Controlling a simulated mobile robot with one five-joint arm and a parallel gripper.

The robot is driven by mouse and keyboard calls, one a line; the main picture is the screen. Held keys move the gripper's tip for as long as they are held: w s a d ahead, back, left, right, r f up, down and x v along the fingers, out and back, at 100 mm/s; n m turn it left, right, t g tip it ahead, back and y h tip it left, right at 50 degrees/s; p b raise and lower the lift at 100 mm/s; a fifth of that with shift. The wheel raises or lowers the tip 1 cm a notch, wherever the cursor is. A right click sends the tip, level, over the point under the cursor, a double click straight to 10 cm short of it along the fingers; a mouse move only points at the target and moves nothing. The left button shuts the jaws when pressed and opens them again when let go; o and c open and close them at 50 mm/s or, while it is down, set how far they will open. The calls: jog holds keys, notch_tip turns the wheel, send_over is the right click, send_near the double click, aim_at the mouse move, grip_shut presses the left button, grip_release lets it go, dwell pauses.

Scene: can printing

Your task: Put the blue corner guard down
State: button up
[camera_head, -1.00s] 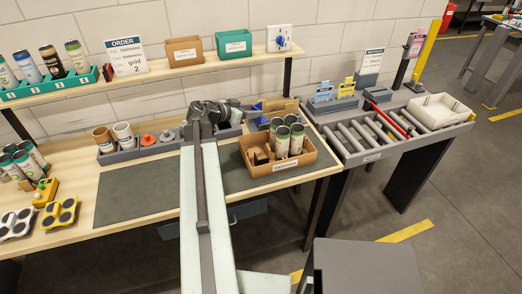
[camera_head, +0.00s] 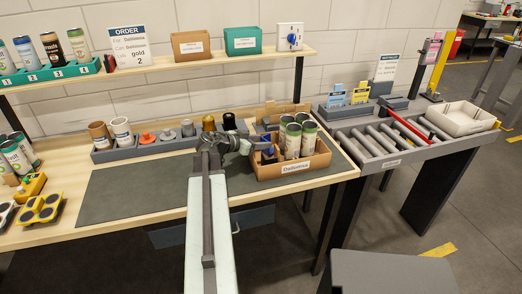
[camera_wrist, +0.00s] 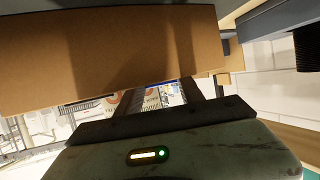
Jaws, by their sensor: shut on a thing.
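The blue corner guard (camera_head: 267,138) shows in the head view as a small blue patch at the left end of the open cardboard box (camera_head: 293,170). My gripper (camera_head: 258,146) is shut on it at the box's left side. The arm and box hide much of the guard, and I cannot tell whether it touches the box floor. Several green-topped cans (camera_head: 307,140) stand upright in the box, right of the guard. In the wrist view, a brown cardboard wall (camera_wrist: 100,55) fills the upper part, close in front of my gripper (camera_wrist: 203,88).
The box stands on a grey mat (camera_head: 130,195) at the bench's right end. Behind is a grey holder (camera_head: 155,149) with cups and coloured pieces. A roller conveyor (camera_head: 385,140) with a white tray (camera_head: 462,117) lies right. The mat's left part is clear.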

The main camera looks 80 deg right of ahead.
jog(key=o, duration=1)
jog(key=shift+o, duration=0.2)
jog(key=p+v, duration=0.5)
jog(key=v, duration=0.7)
jog(key=shift+r, duration=0.1)
